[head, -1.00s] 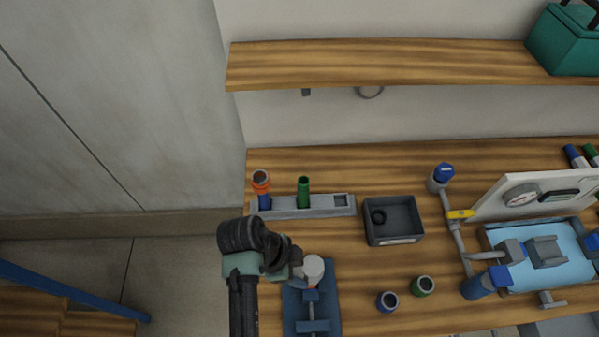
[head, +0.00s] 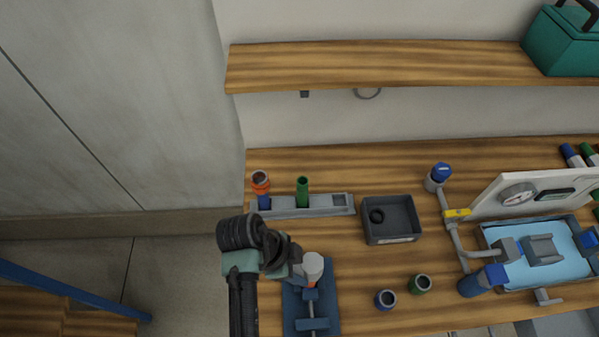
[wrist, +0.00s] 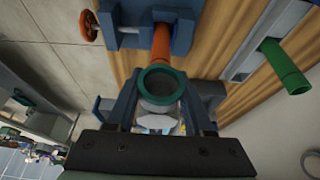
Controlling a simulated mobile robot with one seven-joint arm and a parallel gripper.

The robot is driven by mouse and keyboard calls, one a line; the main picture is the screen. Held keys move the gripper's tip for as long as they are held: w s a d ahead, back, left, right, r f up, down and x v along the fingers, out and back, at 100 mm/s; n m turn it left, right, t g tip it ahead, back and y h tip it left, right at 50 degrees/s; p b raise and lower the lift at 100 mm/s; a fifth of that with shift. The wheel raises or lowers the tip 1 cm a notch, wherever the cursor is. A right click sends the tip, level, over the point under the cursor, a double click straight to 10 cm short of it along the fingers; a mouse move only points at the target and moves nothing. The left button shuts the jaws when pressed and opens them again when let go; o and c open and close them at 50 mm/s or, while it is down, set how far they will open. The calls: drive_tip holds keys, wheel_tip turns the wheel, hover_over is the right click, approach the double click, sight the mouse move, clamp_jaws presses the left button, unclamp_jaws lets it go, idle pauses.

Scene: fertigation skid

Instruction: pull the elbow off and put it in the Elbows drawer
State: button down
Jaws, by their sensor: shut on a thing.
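The elbow (head: 313,266) is a pale grey fitting at the blue clamp fixture (head: 326,300), low in the head view. In the wrist view the elbow (wrist: 158,106) sits between my fingers, with a green-rimmed opening facing the camera. An orange pipe (wrist: 161,45) runs from the fixture up to the elbow, and I see no clear gap between them. My gripper (wrist: 158,100) is shut on the elbow. In the head view my wrist partly hides the fingers. I cannot make out any drawer labelled Elbows.
A grey rack (head: 325,206) holds an orange-and-blue pipe and a green pipe. A grey bin (head: 402,238) holds a dark ring. Piping with a yellow valve (head: 457,213) is farther right. A shelf (head: 400,65) overhangs the back.

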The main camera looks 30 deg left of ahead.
drive_tip(key=shift+r+p, duration=2.25)
drive_tip(key=shift+r, duration=0.3)
